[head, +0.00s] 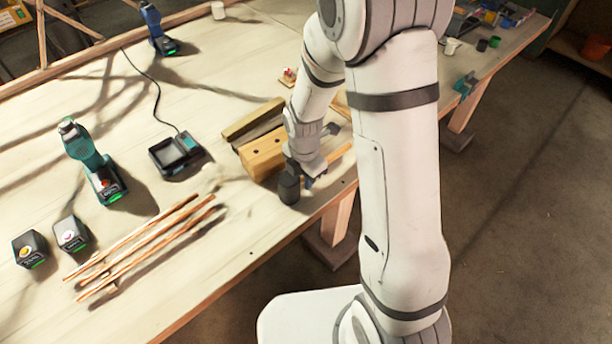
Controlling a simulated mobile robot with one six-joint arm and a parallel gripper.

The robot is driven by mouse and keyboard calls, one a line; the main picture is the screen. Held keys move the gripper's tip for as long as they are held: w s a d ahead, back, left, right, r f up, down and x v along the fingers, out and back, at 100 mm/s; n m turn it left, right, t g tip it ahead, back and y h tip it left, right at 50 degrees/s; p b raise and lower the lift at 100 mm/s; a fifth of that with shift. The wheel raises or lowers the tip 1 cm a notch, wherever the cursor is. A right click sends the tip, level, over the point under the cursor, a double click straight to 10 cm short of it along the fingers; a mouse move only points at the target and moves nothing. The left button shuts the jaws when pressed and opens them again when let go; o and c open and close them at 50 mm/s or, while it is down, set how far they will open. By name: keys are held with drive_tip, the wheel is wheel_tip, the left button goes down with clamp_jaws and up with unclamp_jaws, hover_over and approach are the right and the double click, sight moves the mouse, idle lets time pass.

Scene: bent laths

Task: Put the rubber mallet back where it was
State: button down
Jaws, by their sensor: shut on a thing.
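The rubber mallet has a dark cylindrical head (289,188) and a light wooden handle that shows at the right of my wrist. It is at the table's front edge in the head view. My gripper (311,180) points down and is shut on the mallet, just right of its head. My wrist hides the middle of the handle and most of the fingers. I cannot tell whether the mallet touches the tabletop or is held slightly above it.
A wooden block with holes (262,154) stands close left of the mallet. A charger (176,153), a teal drill (90,160), two batteries (71,233) and several thin laths (140,250) lie further left. Bare tabletop (245,222) lies left of the mallet's head.

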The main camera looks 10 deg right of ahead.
drive_tip(key=c, duration=1.8)
unclamp_jaws()
drive_tip(key=shift+f, duration=0.2)
drive_tip(key=o, duration=0.4)
drive_tip(key=shift+r, duration=0.1)
drive_tip(key=shift+o, duration=0.2)
wheel_tip(320, 180, up, 12)
drive_tip(key=s+d+r+m+t, duration=0.1)
drive_tip(key=s+d+r+m, duration=0.3)
drive_tip(key=s+m, duration=0.3)
drive_tip(key=s+d+r+m+t, duration=0.2)
drive_tip(key=s+d+r+m, duration=0.2)
drive_tip(key=m, duration=1.3)
drive_tip(key=shift+s+d+r+m+b, duration=0.2)
drive_tip(key=shift+s+r+m+b, duration=0.25)
drive_tip(key=shift+s+r, duration=1.3)
drive_tip(key=shift+s+f, duration=0.5)
drive_tip(key=shift+f, duration=0.05)
